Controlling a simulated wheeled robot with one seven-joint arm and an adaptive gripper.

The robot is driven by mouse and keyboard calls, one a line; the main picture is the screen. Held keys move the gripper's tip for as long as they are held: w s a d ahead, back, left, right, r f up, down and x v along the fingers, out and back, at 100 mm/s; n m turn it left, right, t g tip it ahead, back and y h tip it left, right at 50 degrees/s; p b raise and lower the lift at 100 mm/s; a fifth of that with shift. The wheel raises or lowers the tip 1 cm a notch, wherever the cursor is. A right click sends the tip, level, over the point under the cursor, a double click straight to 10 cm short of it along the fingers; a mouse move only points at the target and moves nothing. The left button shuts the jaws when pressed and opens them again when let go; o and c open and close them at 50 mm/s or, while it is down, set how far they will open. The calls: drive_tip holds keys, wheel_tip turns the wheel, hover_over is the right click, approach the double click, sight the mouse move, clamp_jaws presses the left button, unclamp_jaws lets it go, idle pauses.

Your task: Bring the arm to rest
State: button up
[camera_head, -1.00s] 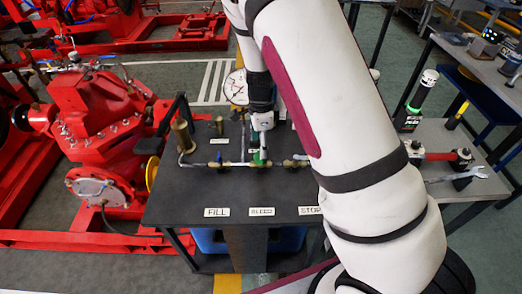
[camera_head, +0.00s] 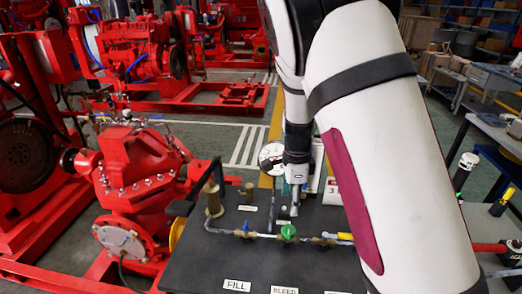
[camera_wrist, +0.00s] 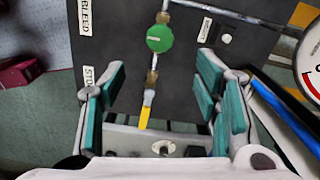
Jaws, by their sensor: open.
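My gripper (camera_head: 295,195) hangs at the end of my white arm, above the far part of the dark bench top (camera_head: 215,262). In the wrist view my gripper (camera_wrist: 160,95) is open, its green-padded fingers wide apart with nothing held between them. Below the fingers run the brass pipe, a round green valve handle (camera_wrist: 160,38) and a yellow lever (camera_wrist: 147,108). In the head view the green handle (camera_head: 288,231) stands nearer the camera than my gripper. My arm covers the right part of the bench.
A red pump (camera_head: 135,175) stands left of the bench, with more red machines behind. A round gauge (camera_head: 271,158) stands just left of my gripper. FILL (camera_head: 237,286) and BLEED labels lie along the front edge. A side table with tools is at the right.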

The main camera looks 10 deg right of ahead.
drive_tip(key=s+a+r+n+t+y, duration=0.2)
drive_tip(key=s+r+n, duration=0.8)
drive_tip(key=r, duration=0.6)
drive_tip(key=s+d+r+n+t+h, duration=0.1)
drive_tip(key=s+r+n, duration=0.2)
drive_tip(key=s, duration=0.5)
drive_tip(key=s+d+r+n+t+h, duration=0.1)
drive_tip(key=s+r+n+t, duration=0.1)
drive_tip(key=s+n, duration=0.4)
drive_tip(key=s+r, duration=0.1)
drive_tip(key=s, duration=0.1)
drive_tip(key=shift+s+n, duration=0.3)
drive_tip(key=shift+s, duration=0.05)
